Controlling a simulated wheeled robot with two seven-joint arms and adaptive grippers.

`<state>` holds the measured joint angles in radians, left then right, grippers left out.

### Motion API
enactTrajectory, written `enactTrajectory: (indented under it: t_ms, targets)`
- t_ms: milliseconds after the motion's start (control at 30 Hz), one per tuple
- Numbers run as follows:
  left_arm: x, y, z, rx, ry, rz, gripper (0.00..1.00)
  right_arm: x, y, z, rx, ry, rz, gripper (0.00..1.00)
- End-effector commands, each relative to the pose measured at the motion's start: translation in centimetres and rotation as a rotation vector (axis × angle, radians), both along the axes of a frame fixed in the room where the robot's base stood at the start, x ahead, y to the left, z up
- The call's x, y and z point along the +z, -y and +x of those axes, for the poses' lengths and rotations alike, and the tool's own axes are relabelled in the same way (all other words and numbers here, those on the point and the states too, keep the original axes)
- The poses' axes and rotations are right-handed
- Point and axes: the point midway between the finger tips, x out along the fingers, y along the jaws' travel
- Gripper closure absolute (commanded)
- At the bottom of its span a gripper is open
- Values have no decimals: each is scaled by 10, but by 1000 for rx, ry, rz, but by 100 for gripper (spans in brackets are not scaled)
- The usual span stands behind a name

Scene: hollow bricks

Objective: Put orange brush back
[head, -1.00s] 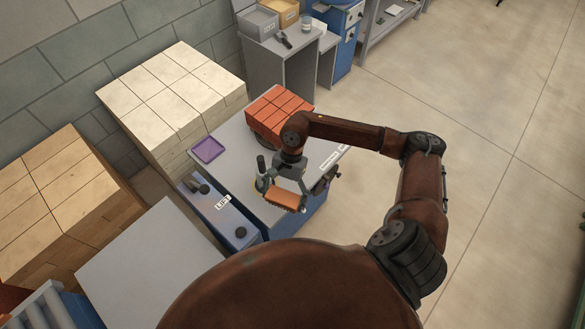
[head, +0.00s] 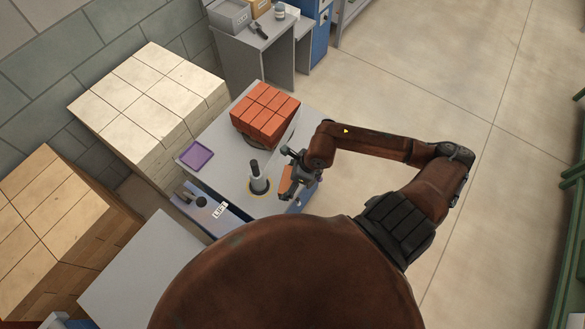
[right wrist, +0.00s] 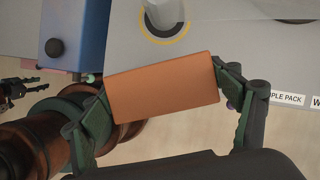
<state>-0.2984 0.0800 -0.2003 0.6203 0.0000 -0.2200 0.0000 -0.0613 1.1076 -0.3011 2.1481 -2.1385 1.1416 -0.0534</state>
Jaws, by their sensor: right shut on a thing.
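My right gripper (head: 295,178) is shut on a block-shaped orange thing, taken as the orange brush (head: 286,180), above the near right part of the grey table (head: 225,150). In the right wrist view, the orange brush (right wrist: 165,88) lies between the two fingers, gripped at its short ends and slightly tilted; no bristles show. A grey post (head: 255,172) in a yellow ring stands on the table just left of the gripper; it also shows in the right wrist view (right wrist: 163,15), beyond the brush. A dark gripper (right wrist: 20,88) partly shows at that view's left edge.
A stack of orange-red bricks (head: 265,112) stands on the table's far part. A purple tray (head: 197,155) lies at its left edge. A blue unit marked LIFT (head: 212,212) adjoins the near left side. Pale blocks (head: 150,95) are stacked at left.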

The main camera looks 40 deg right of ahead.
Motion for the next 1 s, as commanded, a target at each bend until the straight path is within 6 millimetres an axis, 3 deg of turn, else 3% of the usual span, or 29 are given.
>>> enactTrajectory:
  t_ms: [267,500,767,1000]
  targets:
    - [11,-1,-4,2,-4,1,60,-28,50,46,-3,-2,2,40]
    - [13,-1,-4,2,-4,1,60,-70,75,67,-2,-3,2,40]
    - [13,-1,-2,1,-2,1,60,-88,87,76,-1,-2,2,40]
    - [20,-1,0,1,1,1,60,-117,87,77,-1,-1,3,40]
